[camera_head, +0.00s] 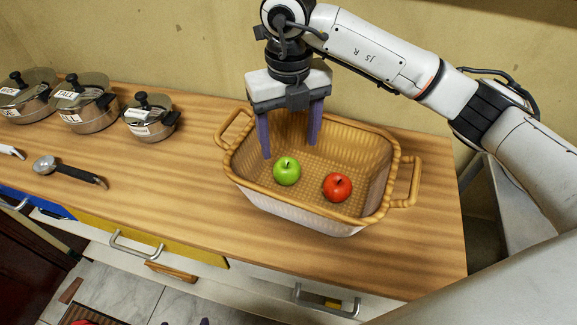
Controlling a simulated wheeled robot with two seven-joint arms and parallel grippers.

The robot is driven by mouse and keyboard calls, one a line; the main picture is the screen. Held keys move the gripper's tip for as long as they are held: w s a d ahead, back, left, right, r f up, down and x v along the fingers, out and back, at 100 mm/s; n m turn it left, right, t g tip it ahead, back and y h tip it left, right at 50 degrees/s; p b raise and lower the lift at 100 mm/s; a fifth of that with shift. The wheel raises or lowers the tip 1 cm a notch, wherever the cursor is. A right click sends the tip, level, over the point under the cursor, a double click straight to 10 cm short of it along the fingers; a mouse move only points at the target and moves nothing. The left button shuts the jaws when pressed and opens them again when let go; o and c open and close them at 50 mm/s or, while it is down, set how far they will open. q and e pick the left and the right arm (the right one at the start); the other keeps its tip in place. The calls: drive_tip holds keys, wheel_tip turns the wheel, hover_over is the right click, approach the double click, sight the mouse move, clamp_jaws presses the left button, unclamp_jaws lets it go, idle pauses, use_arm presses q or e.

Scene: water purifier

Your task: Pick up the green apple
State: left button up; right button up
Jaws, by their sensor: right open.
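A green apple (286,171) lies in a brown woven basket (376,211) on the wooden counter, toward the basket's left side. A red apple (337,187) lies to its right in the same basket, a small gap apart. My right gripper (289,151) reaches down from above at the basket's back left. Its two purple fingers are spread wide and nothing is between them. The fingertips are just behind the green apple in the picture, and the left one is close to its upper left. Whether they touch the basket cannot be told. My left gripper is not visible.
The basket has raised walls and a handle at each end. Several lidded metal pots (150,118) stand at the back left of the counter (180,192). A ladle (68,171) lies in front of them.

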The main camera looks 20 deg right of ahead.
sight(287, 164)
wheel_tip(287, 164, down, 3)
drive_tip(key=f, duration=0.3)
drive_tip(key=f+p, duration=0.1)
drive_tip(key=shift+s+a+f, duration=0.15)
drive_tip(key=shift+s+a, duration=0.2)
drive_tip(key=shift+f, duration=0.5)
drive_tip(key=shift+r, duration=0.1)
drive_tip(key=c, duration=1.1)
